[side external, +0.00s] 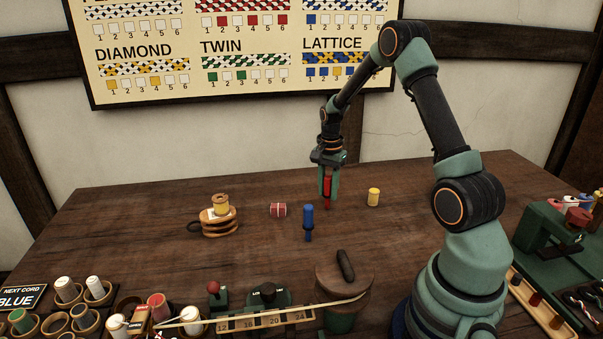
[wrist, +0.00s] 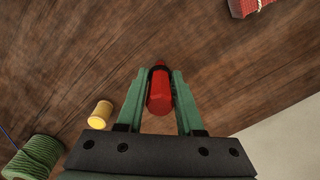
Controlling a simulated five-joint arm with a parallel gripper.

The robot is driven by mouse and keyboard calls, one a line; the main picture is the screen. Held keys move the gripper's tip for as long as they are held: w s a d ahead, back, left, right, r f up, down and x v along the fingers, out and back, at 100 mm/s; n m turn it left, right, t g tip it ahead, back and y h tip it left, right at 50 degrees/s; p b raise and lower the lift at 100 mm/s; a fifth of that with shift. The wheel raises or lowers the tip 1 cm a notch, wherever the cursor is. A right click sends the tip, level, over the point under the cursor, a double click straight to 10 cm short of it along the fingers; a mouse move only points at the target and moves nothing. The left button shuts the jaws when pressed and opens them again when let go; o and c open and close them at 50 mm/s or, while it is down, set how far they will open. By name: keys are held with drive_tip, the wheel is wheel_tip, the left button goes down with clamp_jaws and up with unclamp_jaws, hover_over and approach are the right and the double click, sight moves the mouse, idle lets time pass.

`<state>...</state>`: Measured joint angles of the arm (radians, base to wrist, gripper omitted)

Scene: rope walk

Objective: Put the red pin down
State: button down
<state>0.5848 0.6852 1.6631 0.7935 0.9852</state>
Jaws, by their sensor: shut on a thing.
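The red pin (side external: 327,186) is held upright between the fingers of my gripper (side external: 328,180) in the side external view. Its lower end shows just below the fingertips, close over the wooden table (side external: 150,230); I cannot tell whether it touches the wood. In the wrist view the red pin (wrist: 160,90) lies between the two green fingers of my gripper (wrist: 160,85), which are shut on it. A blue pin (side external: 308,220) stands upright on the table, in front and a little left of my gripper.
A yellow spool (side external: 373,197) stands right of my gripper. A red bundle (side external: 278,210) lies to the left, beyond it a wooden stand (side external: 219,224) with a tan spool. Cups with spools and a round block (side external: 343,285) fill the front. The table's back middle is clear.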

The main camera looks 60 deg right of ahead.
drive_tip(key=c, duration=0.5)
unclamp_jaws()
drive_tip(key=shift+f, duration=0.1)
drive_tip(key=shift+c, duration=0.2)
wheel_tip(320, 180, up, 12)
drive_tip(key=shift+r, duration=0.15)
drive_tip(key=s+a+r+n+t, duration=0.2)
drive_tip(key=s+a+r+n, duration=0.1)
drive_tip(key=a+n, duration=0.3)
drive_tip(key=s+a+r+n+t, duration=0.1)
drive_tip(key=s+a+r+n, duration=0.2)
drive_tip(key=a+n, duration=0.3)
drive_tip(key=s+a+r+n+t, duration=0.2)
drive_tip(key=a+n, duration=0.4)
drive_tip(key=a, duration=0.7)
drive_tip(key=shift+s+r+t, duration=0.3)
drive_tip(key=shift+s+r, duration=0.15)
drive_tip(key=shift+s, duration=0.2)
